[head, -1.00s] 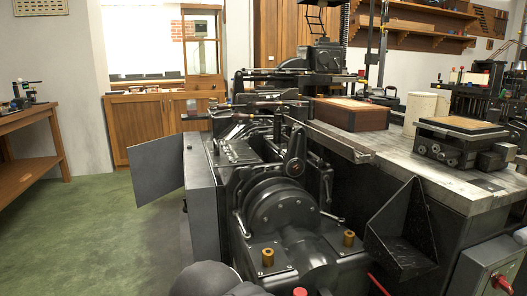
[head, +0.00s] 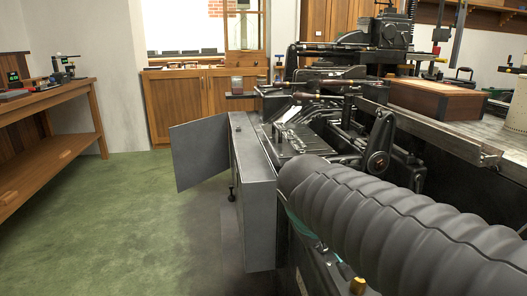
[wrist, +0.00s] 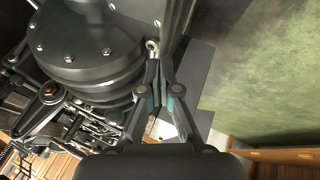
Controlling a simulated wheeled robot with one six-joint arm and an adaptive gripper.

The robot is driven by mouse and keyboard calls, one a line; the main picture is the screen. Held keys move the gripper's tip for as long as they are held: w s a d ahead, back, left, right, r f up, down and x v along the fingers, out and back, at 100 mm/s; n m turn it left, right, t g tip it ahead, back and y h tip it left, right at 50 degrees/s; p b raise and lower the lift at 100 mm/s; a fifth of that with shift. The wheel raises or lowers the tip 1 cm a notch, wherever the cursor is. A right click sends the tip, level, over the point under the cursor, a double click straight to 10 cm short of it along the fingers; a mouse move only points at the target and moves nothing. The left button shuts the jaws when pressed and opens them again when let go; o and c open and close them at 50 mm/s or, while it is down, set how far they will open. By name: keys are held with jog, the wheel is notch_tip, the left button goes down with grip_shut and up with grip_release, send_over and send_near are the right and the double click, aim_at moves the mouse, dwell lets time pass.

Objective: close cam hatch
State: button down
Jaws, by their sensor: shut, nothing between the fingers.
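The cam hatch (head: 200,152) is a flat grey panel on the left side of the dark casting machine (head: 345,115). It stands open, swung out to the left from the grey side housing (head: 258,195). My ribbed grey arm covers the lower right of the head view, and my gripper is not seen there. In the wrist view my gripper (wrist: 158,68) has its fingers together and empty, beside the machine's round bolted drum (wrist: 90,45). A grey surface lies just beyond the fingers; I cannot tell if it is the hatch.
Green floor (head: 130,225) is clear to the left of the machine. A wooden workbench (head: 60,130) stands at the far left, and a wooden cabinet (head: 180,98) stands behind. A metal-topped bench with a wooden box (head: 435,98) is at the right.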

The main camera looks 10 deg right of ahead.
jog(key=w+r+n+t+h+b, duration=0.15)
jog(key=w+h, duration=0.25)
jog(key=w, duration=0.8)
jog(key=w+a+r+n+t+h+b, duration=0.2)
jog(key=w+a+t+b, duration=0.1)
jog(key=w+a, duration=0.65)
jog(key=w+a+r+n+t+h+b, duration=0.1)
jog(key=w+a+n+t+h+b, duration=0.15)
jog(key=w+a, duration=0.65)
jog(key=shift+t, duration=0.4)
jog(key=x, duration=0.5)
jog(key=p+x, duration=0.1)
jog(key=x, duration=0.9)
jog(key=shift+s+d+r, duration=0.1)
jog(key=shift+d+r, duration=0.05)
jog(key=shift+r, duration=0.1)
jog(key=shift+s+d, duration=0.15)
jog(key=shift+d, duration=1.65)
